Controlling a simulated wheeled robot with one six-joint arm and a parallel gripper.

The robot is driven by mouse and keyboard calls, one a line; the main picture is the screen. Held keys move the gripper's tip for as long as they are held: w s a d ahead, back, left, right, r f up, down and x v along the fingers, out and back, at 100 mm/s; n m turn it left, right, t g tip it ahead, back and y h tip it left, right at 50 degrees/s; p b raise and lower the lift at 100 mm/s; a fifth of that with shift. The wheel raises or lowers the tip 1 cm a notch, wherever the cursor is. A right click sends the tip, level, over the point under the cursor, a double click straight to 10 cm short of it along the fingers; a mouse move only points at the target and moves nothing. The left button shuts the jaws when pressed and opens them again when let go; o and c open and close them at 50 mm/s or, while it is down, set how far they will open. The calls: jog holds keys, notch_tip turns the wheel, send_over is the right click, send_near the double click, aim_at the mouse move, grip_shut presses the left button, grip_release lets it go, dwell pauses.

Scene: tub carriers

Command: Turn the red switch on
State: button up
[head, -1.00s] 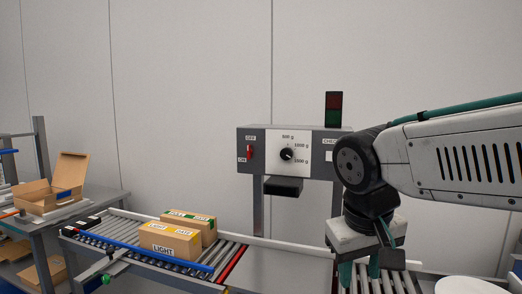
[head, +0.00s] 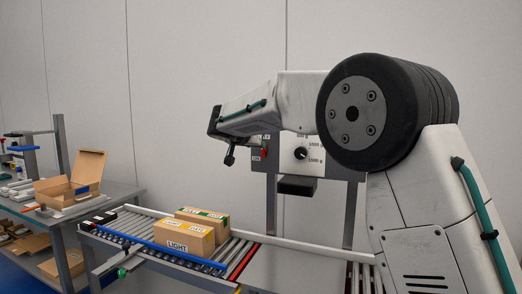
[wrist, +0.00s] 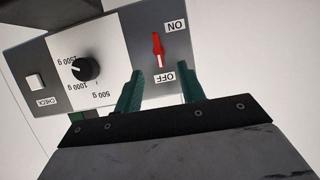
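The red switch (wrist: 158,50) is on a grey and white control panel (wrist: 113,32), which appears upside down in the wrist view. Its ON label (wrist: 176,26) is at one end and its OFF label (wrist: 163,76) at the other; a white mark shows on the lever's end nearer OFF. My gripper (wrist: 160,82) is open and empty, its two teal fingers apart and pointing at the panel, with the switch beyond and between the fingertips. No contact with the lever shows. In the head view the switch (head: 264,154) is partly hidden by my arm.
The black weight dial (wrist: 82,69) and CHECK button (wrist: 36,81) are on the same panel. Below it in the head view run a roller conveyor (head: 150,232) and a dark bracket (head: 297,185). A LIGHT carton (head: 184,238) and another carton (head: 205,216) stand on the conveyor.

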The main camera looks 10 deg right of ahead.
aim_at(263, 151)
jog(key=x, duration=0.7)
jog(key=shift+d, duration=0.1)
grip_shut()
